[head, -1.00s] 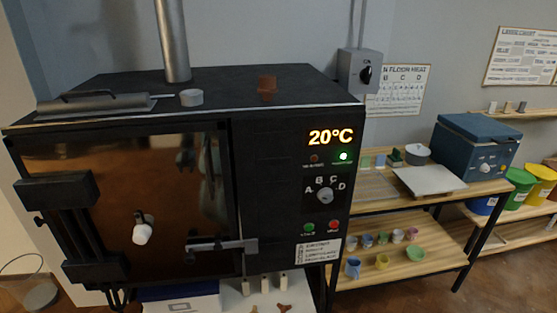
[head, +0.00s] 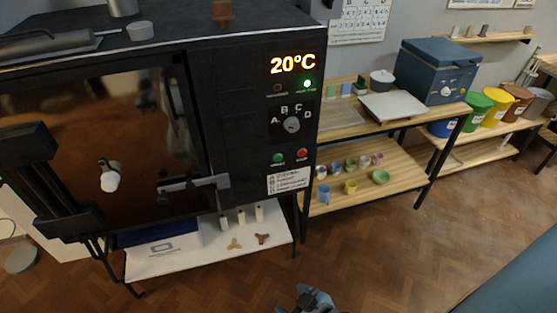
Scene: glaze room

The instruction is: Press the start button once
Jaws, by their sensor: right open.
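The black kiln (head: 235,95) stands at the left with its door shut. Its panel shows 20°C on an orange display (head: 292,64), with a green lamp lit below it. A dial (head: 291,125) marked A to D sits under the lamps. Below the dial are a green button (head: 278,159) and a red button (head: 302,154); their small labels are too blurred to read. My right gripper (head: 305,296) shows at the bottom edge, partly cut off, open, well below and apart from the panel. My left gripper is not in view.
A white shelf (head: 200,249) under the kiln holds kiln posts and stilts. A wooden rack (head: 400,165) with small cups stands to the right. A blue box (head: 437,72) and several coloured buckets are farther right. The floor (head: 390,250) in front is clear.

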